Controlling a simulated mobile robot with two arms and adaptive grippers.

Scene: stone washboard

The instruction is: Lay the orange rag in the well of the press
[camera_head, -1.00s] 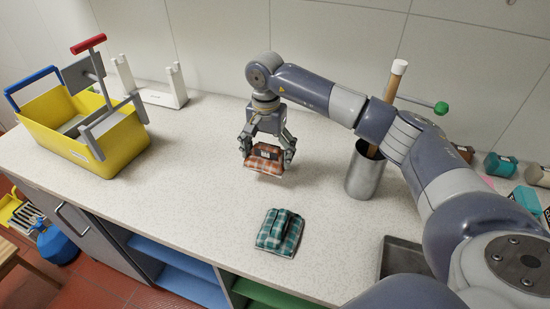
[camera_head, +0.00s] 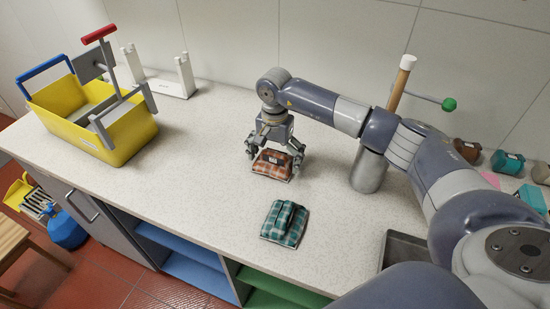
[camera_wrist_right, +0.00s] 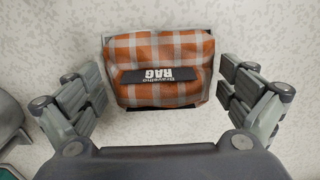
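The orange plaid rag (camera_head: 271,165) is a folded pad with a dark label reading RAG. It appears to lie on the counter. My right gripper (camera_head: 274,158) is directly above it, pointing down, with its fingers spread on both sides. In the right wrist view the rag (camera_wrist_right: 160,68) sits between the fingers (camera_wrist_right: 160,95), with a gap on each side. The press appears to be the grey mechanism (camera_head: 90,68) with a red handle on the yellow bucket (camera_head: 133,138), at the left. The inside of its well is only partly visible. My left gripper is out of view.
A green plaid rag (camera_head: 286,222) lies in front of the orange one. A metal cylinder (camera_head: 369,172) holding a wooden stick stands to the right. A white stand (camera_head: 163,83) is against the wall. Counter between bucket and orange rag is clear.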

